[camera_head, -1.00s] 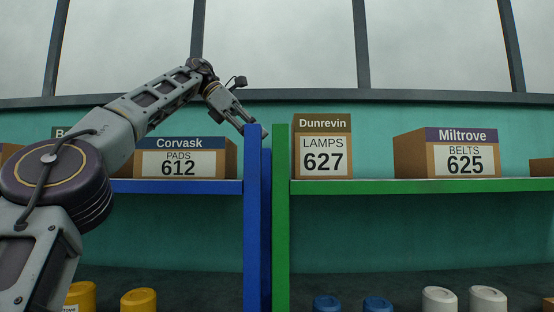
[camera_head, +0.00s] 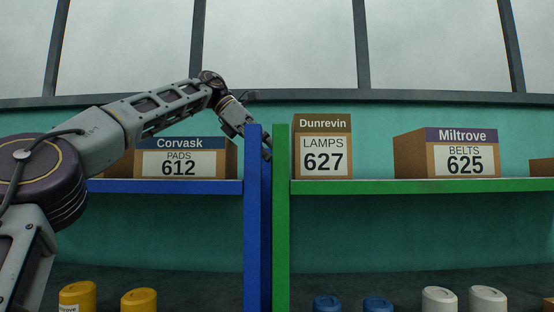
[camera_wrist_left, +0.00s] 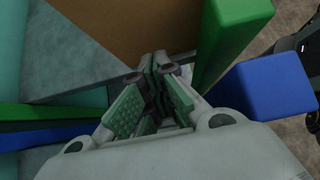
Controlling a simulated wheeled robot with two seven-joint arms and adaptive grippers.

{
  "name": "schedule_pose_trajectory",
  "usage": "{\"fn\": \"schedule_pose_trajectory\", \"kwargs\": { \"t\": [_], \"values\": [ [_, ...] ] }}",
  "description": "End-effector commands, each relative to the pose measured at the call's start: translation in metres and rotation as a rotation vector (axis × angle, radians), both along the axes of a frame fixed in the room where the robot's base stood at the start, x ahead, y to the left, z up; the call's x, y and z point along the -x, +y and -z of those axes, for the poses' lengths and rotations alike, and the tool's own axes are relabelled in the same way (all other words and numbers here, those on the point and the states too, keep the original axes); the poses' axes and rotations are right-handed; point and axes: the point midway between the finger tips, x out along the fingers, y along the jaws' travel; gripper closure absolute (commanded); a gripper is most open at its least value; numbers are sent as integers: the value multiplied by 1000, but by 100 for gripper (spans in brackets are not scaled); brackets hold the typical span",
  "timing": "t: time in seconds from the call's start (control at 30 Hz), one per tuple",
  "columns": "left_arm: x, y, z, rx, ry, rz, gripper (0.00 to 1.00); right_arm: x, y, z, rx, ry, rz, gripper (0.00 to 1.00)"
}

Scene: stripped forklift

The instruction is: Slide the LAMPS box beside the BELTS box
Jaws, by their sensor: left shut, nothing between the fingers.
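The LAMPS box (camera_head: 323,147) is a brown carton with a white 627 label. It stands at the left end of the green shelf (camera_head: 400,187), just right of the green post (camera_head: 281,215). The BELTS box (camera_head: 447,153) stands farther right on the same shelf, with a clear gap between them. My left gripper (camera_head: 267,152) is behind the blue and green posts, left of the LAMPS box, and partly hidden. In the left wrist view its fingers (camera_wrist_left: 160,80) are shut and empty, close to a brown box face (camera_wrist_left: 150,25). Contact cannot be told. My right gripper is not in view.
The blue post (camera_head: 252,215) stands beside the green post, in front of my left gripper. The PADS box (camera_head: 180,158) sits on the blue shelf (camera_head: 190,187) below my left arm. Yellow, blue and white tubs (camera_head: 139,299) stand below. The green shelf between LAMPS and BELTS is bare.

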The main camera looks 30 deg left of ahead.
Motion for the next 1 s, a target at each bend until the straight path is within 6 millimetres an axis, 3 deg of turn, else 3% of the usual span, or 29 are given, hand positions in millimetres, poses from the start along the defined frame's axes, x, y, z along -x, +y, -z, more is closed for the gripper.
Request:
{"fn": "schedule_pose_trajectory", "kwargs": {
  "t": [0.4, 1.0],
  "values": [
    [-10, -17, 20, -1, 1, 0, 100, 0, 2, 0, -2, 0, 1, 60],
    [-11, -21, 23, -1, -1, 0, 100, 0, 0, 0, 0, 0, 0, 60]
  ]
}}
